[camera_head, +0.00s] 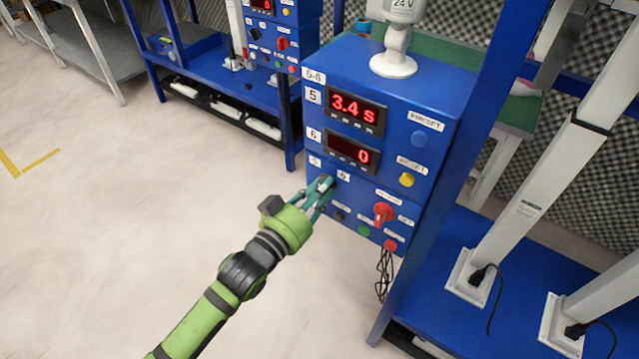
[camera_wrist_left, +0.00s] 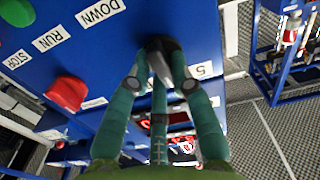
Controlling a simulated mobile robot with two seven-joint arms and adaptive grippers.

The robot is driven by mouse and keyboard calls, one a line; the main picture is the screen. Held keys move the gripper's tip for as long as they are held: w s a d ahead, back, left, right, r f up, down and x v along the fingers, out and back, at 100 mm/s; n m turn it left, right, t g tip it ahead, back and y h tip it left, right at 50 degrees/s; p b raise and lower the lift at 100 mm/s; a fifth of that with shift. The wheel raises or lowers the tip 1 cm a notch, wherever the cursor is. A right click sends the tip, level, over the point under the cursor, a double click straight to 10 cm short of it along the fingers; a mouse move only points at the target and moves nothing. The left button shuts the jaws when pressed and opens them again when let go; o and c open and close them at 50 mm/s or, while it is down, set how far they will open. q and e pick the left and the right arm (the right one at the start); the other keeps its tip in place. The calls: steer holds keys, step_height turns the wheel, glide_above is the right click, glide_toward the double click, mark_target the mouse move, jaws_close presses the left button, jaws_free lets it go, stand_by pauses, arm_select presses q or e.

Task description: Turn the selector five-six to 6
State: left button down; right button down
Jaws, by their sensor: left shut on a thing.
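The five-six selector is a small dark knob at the upper left of the blue control box's (camera_head: 443,90) lower panel. In the head view the fingers of my left gripper (camera_head: 322,187) mostly cover it. In the left wrist view the dark selector (camera_wrist_left: 160,44) with a grey face sits between the fingertips. My left gripper is shut on it. The label 5 (camera_head: 315,161) is left of the label 6 (camera_head: 343,176) above the knob. The 5 also shows in the wrist view (camera_wrist_left: 204,70). I cannot tell which number the selector points to. My right gripper is not in view.
A red rotary knob (camera_head: 383,213), a green button (camera_head: 363,230) and a red button (camera_head: 390,244) are right of my gripper. Two red displays (camera_head: 356,108) read 3.4 s and 0. A blue frame post (camera_head: 460,170) stands close right. Floor at left is clear.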

arm_select(q)
steer(key=shift+f+m+p, duration=0.1)
steer(key=shift+m+p, duration=1.15)
steer(key=shift+m, duration=2.35)
steer(key=c, duration=1.1)
jaws_free()
steer(key=shift+d, duration=0.1)
steer(key=v, duration=1.2)
steer(key=shift+f, duration=0.1)
